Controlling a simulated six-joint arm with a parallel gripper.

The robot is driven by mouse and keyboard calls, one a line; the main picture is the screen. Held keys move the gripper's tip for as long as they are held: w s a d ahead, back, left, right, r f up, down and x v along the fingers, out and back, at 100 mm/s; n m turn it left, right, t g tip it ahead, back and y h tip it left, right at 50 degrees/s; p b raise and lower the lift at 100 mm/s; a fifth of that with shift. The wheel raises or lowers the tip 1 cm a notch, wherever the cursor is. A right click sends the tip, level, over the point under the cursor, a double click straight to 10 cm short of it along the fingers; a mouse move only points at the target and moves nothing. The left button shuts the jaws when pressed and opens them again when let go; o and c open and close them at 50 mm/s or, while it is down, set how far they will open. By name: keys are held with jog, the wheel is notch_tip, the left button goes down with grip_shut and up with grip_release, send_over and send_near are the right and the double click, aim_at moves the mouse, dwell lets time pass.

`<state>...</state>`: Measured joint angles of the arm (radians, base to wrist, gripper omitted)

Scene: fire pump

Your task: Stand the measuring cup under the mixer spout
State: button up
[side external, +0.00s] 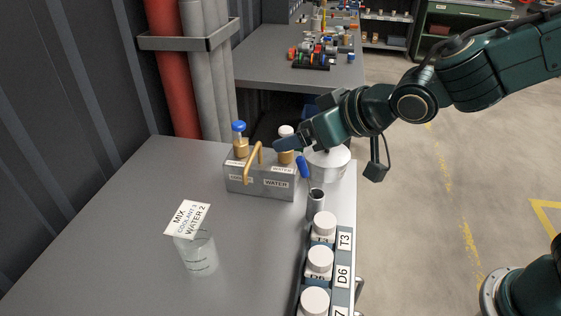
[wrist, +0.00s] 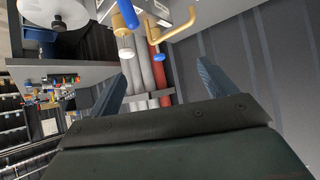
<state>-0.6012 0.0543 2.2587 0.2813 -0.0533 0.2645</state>
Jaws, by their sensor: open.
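The measuring cup (side external: 197,254) is a clear beaker with dark markings, upright on the grey bench at lower left in the side view. It is apart from the mixer, and I do not see it in the wrist view. The mixer (side external: 259,184) is a grey box labelled WATER, with a curved brass spout (side external: 254,163) and two brass valves, one blue-capped, one white-capped. The spout also shows in the wrist view (wrist: 155,31). My gripper (side external: 284,144) is open, by the white-capped valve in the side view, with nothing between its fingers in the wrist view (wrist: 161,70).
A card (side external: 187,218) reading MIX, COOLANT 3, WATER 2 stands behind the cup. White-capped bottles (side external: 320,260) line the bench's right edge beside a grey holder (side external: 316,202) with a blue-handled tool (side external: 303,167). A white round container (side external: 335,164) is behind. The bench's left half (side external: 110,240) is clear.

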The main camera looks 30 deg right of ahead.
jog(key=s+d+r+m+g+h, duration=0.1)
jog(key=s+d+r+g+h, duration=0.1)
jog(key=s+d, duration=0.8)
jog(key=d+r, duration=0.1)
jog(key=d, duration=0.2)
jog(key=shift+d+r+m, duration=0.3)
jog(key=shift+d+m, duration=0.1)
jog(key=shift+o, duration=0.2)
jog(key=s+d+g, duration=0.1)
jog(key=s+d, duration=0.1)
jog(key=s, duration=0.4)
jog(key=s+d+g, duration=0.1)
jog(key=s+d, duration=0.2)
jog(key=s, duration=0.4)
jog(key=shift+d+f+m+h, duration=0.25)
jog(key=shift+f+m+h, duration=0.05)
jog(key=shift+o, duration=0.3)
